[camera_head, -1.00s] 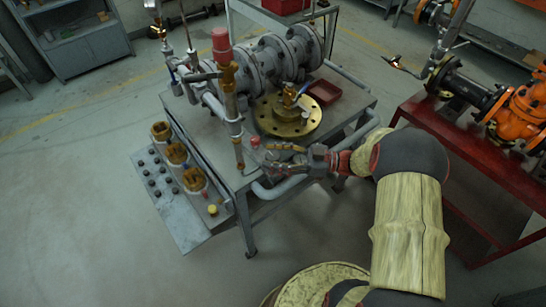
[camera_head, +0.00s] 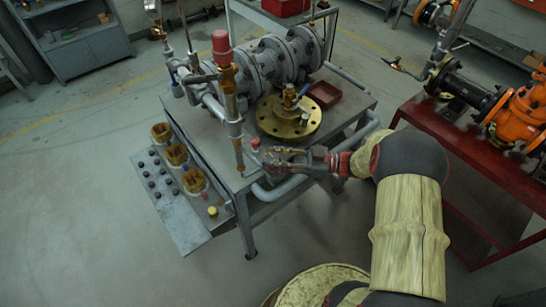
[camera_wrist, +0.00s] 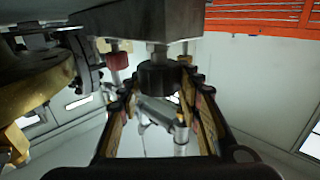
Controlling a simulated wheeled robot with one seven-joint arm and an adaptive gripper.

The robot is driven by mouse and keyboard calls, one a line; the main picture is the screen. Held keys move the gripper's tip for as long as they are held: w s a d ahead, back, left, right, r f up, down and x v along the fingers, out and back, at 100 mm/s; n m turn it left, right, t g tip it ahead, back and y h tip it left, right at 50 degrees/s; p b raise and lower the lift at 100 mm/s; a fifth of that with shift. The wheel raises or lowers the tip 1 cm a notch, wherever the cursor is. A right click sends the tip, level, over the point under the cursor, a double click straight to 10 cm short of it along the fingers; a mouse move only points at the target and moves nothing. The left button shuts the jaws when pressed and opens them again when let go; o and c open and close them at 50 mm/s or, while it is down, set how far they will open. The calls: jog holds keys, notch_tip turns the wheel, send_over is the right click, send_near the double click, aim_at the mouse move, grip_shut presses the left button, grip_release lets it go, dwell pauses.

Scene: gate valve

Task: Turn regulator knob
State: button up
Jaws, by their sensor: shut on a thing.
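The regulator knob (camera_wrist: 158,76) is a dark, ribbed round knob on a short hex neck under a grey block (camera_wrist: 160,22) in the wrist view. My gripper (camera_wrist: 160,84) has one finger on each side of it and is shut on it. In the head view my gripper (camera_head: 278,158) is at the near edge of the grey metal table, close to a small red cap (camera_head: 256,142). The knob cannot be made out in the head view, where the fingers and nearby fittings cover that spot.
A brass flange (camera_head: 270,124) and a vertical pipe with a red top (camera_head: 221,46) stand near my gripper on the grey table (camera_head: 205,125). In the wrist view a red knob (camera_wrist: 117,61) is to the left. A red table (camera_head: 480,170) stands to the right.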

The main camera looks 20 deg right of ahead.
jog(key=shift+r+m+t+p, duration=0.1)
jog(key=shift+m+t+p, duration=0.25)
jog(key=shift+p, duration=0.25)
